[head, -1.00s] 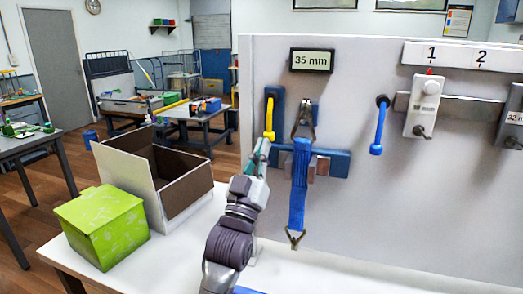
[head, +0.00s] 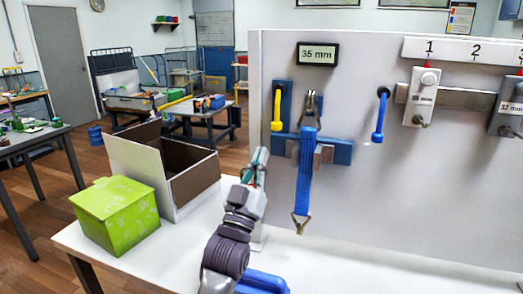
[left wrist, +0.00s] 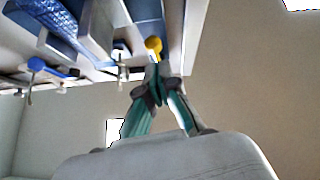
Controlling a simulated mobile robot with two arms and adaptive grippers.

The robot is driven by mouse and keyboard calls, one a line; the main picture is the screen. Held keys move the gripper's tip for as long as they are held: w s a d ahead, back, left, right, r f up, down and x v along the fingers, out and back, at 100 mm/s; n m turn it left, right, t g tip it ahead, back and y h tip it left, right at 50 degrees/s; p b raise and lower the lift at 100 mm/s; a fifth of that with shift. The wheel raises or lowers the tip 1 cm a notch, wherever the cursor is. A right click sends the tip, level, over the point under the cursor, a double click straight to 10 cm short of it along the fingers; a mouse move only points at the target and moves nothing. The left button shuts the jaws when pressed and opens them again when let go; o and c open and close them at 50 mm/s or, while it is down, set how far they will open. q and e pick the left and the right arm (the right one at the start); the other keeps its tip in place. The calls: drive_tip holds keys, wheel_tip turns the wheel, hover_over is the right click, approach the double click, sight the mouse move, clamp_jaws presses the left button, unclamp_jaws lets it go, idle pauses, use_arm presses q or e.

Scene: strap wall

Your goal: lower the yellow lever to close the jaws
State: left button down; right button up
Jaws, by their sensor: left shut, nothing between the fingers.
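The yellow lever (head: 277,111) hangs down on a blue upright plate on the grey wall panel. It shows in the left wrist view as a yellow round end (left wrist: 153,46). The jaws (head: 318,153) are grey blocks on a blue crossbar, on either side of a hanging blue strap (head: 303,180). A gap between strap and jaws is too small to judge. My left gripper (head: 259,158) is shut and empty, below and left of the lever's lower end, apart from it in the head view. It fills the left wrist view's middle (left wrist: 158,74). My right gripper is out of view.
A second lever, blue (head: 380,115), sits to the right, beside grey numbered units (head: 422,98). A 35 mm display (head: 318,54) is above. An open carton (head: 140,165) and green box (head: 118,215) stand left on the white table (head: 340,270). A blue shape (head: 262,283) lies at the bottom edge.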

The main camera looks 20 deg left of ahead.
use_arm(q)
wheel_tip(320, 180, down, 6)
drive_tip(key=s+b, duration=0.1)
drive_tip(key=s, duration=0.1)
drive_tip(key=shift+a+f+b, duration=0.15)
drive_tip(key=shift+a+b, duration=0.05)
drive_tip(key=shift+b, duration=0.2)
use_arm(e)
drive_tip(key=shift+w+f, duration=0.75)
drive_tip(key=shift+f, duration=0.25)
use_arm(q)
drive_tip(key=shift+f, duration=0.1)
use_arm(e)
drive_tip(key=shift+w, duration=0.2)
